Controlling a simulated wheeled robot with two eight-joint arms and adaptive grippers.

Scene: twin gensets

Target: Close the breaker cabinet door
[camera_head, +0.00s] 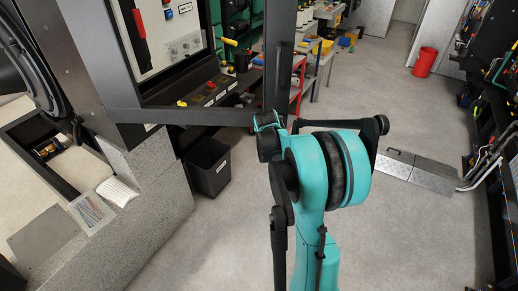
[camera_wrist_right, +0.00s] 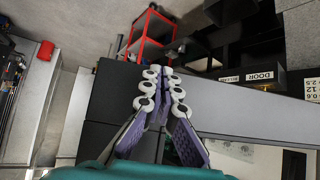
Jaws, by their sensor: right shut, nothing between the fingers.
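The breaker cabinet (camera_head: 150,45) stands at the upper left of the head view, with its front open on a white panel with a red handle (camera_head: 139,22). A tall dark door (camera_head: 280,50) with a vertical handle stands swung out from the cabinet, nearly edge-on. My right arm reaches up to the door's lower part, and the arm hides the gripper there. In the right wrist view my right gripper (camera_wrist_right: 165,76) is shut and empty, its tips over a dark panel edge; contact cannot be told. My left gripper is not in view.
A black bin (camera_head: 208,166) stands on the floor below the cabinet beside a grey plinth (camera_head: 150,205). A red-framed cart (camera_head: 300,82) stands behind the door. The middle floor is clear.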

